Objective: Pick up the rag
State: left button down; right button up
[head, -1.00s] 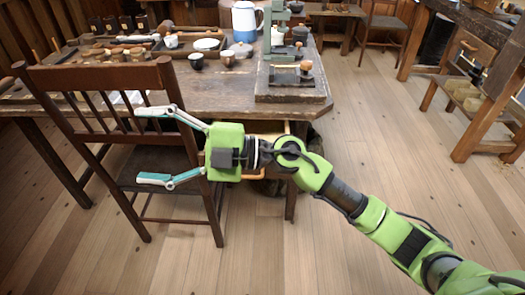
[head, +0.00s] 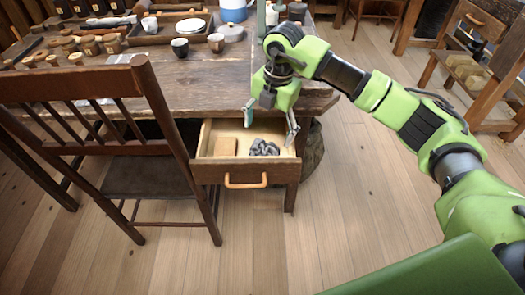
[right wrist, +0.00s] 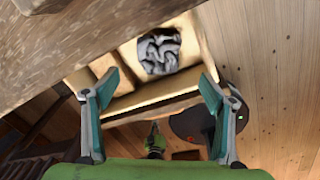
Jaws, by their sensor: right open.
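A crumpled grey rag (head: 264,147) lies in the right part of an open drawer (head: 245,172) under the table. It also shows in the right wrist view (right wrist: 159,52), ahead of and between the fingers. My right gripper (head: 270,122) is open and empty, pointing down above the drawer. Its fingers stand apart to either side of the rag in the head view, and it does not touch the rag. In the right wrist view the open right gripper (right wrist: 156,85) spans much of the drawer's width.
The table edge (head: 120,139) overhangs the drawer's back. A wooden chair (head: 150,170) stands left of the drawer. Cups and a tray (head: 160,40) are on the table.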

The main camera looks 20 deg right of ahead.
aim_at(264, 149)
jog(key=f, duration=0.3)
jog(key=shift+w+a, duration=0.15)
jog(key=shift+w, duration=0.05)
jog(key=shift+w+a+f+b, duration=0.15)
jog(key=shift+f+b, duration=0.1)
jog(key=shift+f, duration=1.2)
jog(key=shift+w+a+f+b, duration=0.1)
jog(key=shift+f+b, duration=0.1)
jog(key=shift+f, duration=1.25)
pick_arm(q)
jog(key=r, duration=0.1)
jog(key=w+r, duration=0.1)
jog(key=r, duration=0.1)
jog(key=shift+w+r, duration=0.1)
jog(key=shift+r, duration=0.15)
pick_arm(e)
jog(key=c, duration=0.9)
